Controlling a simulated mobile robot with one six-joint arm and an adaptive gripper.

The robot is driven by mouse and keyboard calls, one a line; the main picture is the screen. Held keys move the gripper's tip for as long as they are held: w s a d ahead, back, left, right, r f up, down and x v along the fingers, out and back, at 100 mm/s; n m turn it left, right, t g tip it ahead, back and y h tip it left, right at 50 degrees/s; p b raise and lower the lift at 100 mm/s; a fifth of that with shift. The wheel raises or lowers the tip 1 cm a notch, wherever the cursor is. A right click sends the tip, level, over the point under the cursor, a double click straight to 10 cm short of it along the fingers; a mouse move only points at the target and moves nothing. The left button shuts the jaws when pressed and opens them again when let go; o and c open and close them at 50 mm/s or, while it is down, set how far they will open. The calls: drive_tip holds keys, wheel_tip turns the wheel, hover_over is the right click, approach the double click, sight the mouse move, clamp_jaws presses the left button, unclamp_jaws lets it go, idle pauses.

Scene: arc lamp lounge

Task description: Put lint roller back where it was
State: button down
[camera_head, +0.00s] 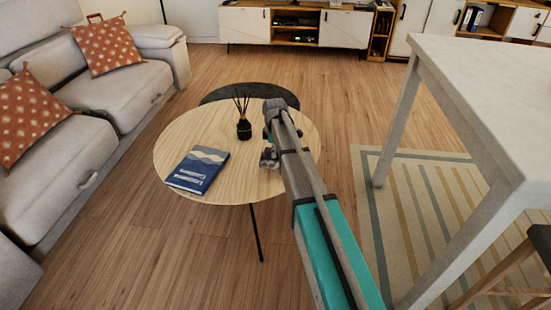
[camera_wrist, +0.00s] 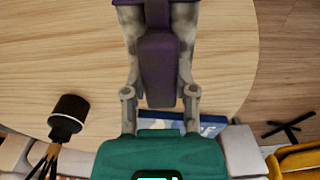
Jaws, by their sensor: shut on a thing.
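A dark purple bar-like thing (camera_wrist: 158,70), which looks like the lint roller, is between the two fingers of my gripper (camera_wrist: 158,18) in the wrist view. The fingers are shut on it; its far end runs out of the picture. In the head view my gripper (camera_head: 268,158) is over the right part of the round wooden table (camera_head: 215,130), partly hidden by my arm. I cannot make out the roller there. Whether it touches the tabletop is not clear.
On the table, a blue book (camera_head: 198,170) lies at the front left and a dark reed diffuser (camera_head: 243,128) stands behind the middle. A dark low round table (camera_head: 225,91) is behind. A sofa (camera_head: 50,190) is left, a tall white table (camera_head: 490,100) right.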

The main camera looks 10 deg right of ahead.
drive_tip(key=shift+w+d+f+b, duration=0.15)
drive_tip(key=shift+w+f+b, duration=0.2)
drive_tip(key=shift+f, duration=0.2)
drive_tip(key=shift+s+f+b, duration=0.15)
drive_tip(key=shift+f+b, duration=1.1)
drive_tip(key=shift+f, duration=0.2)
drive_tip(key=shift+c, duration=2)
unclamp_jaws()
drive_tip(key=shift+r, duration=0.1)
wheel_tip(320, 180, up, 12)
drive_tip(key=p, duration=1.2)
drive_tip(key=shift+r, duration=0.15)
